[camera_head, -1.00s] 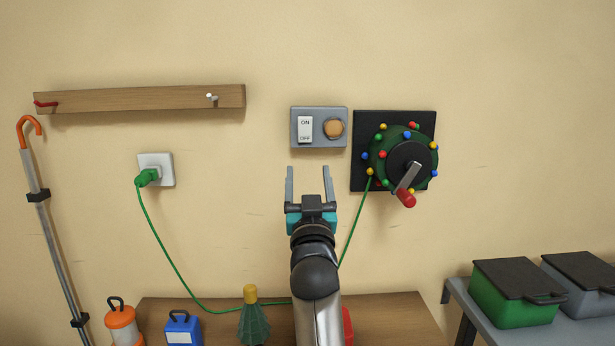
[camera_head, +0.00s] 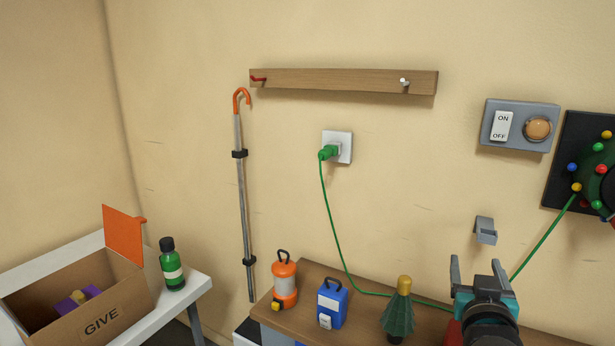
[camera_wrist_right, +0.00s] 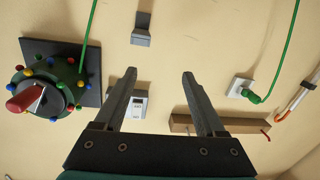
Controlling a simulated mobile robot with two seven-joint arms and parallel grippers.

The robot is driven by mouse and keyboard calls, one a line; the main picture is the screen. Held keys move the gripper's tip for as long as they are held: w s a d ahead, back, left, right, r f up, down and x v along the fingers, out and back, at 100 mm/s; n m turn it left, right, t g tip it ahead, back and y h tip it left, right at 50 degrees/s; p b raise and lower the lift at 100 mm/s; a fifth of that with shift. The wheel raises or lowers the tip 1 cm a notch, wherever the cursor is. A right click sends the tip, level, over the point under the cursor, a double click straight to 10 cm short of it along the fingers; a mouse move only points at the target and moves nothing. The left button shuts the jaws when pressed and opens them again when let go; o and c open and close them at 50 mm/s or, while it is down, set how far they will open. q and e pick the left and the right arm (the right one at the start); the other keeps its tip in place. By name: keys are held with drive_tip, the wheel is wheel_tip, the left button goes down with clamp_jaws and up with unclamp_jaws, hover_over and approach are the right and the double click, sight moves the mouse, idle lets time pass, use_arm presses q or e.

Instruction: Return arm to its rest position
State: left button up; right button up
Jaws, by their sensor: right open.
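My right gripper (camera_head: 482,272) is at the lower right of the head view, in front of the wooden bench (camera_head: 317,282) and the wall. Its two fingers stand apart, pointing up, with nothing between them. In the right wrist view the open fingers (camera_wrist_right: 160,95) face the wall, apart from everything there. My right arm's links are mostly below the picture. My left gripper is in neither view.
On the bench stand an orange lantern (camera_head: 285,286), a blue box (camera_head: 332,304) and a green tree (camera_head: 398,315). A green cord (camera_head: 332,228) runs from the wall socket (camera_head: 345,147) behind the gripper to the reel (camera_head: 597,170). A GIVE box (camera_head: 115,309) sits at left.

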drive_tip(key=s+a+f+n+g+y, duration=0.1)
drive_tip(key=s+a+f+g+y, duration=0.15)
drive_tip(key=s+f, duration=0.35)
drive_tip(key=s+a+f+n+g+y, duration=0.25)
drive_tip(key=s+a+f, duration=0.2)
drive_tip(key=f, duration=0.35)
drive_tip(key=s+a+f+n+g+y, duration=0.1)
drive_tip(key=s+a+f+g, duration=0.35)
drive_tip(key=s, duration=0.45)
drive_tip(key=s+a+f+n+g+y, duration=0.1)
drive_tip(key=s+a+f+g, duration=0.3)
drive_tip(key=s, duration=0.6)
wheel_tip(320, 180, down, 24)
drive_tip(key=s+d+b, duration=0.1)
drive_tip(key=s, duration=0.1)
drive_tip(key=s+d+f+g, duration=0.1)
drive_tip(key=s+d+f, duration=0.2)
drive_tip(key=s+f, duration=1.1)
drive_tip(key=shift+s+b, duration=0.35)
drive_tip(key=shift+b, duration=0.1)
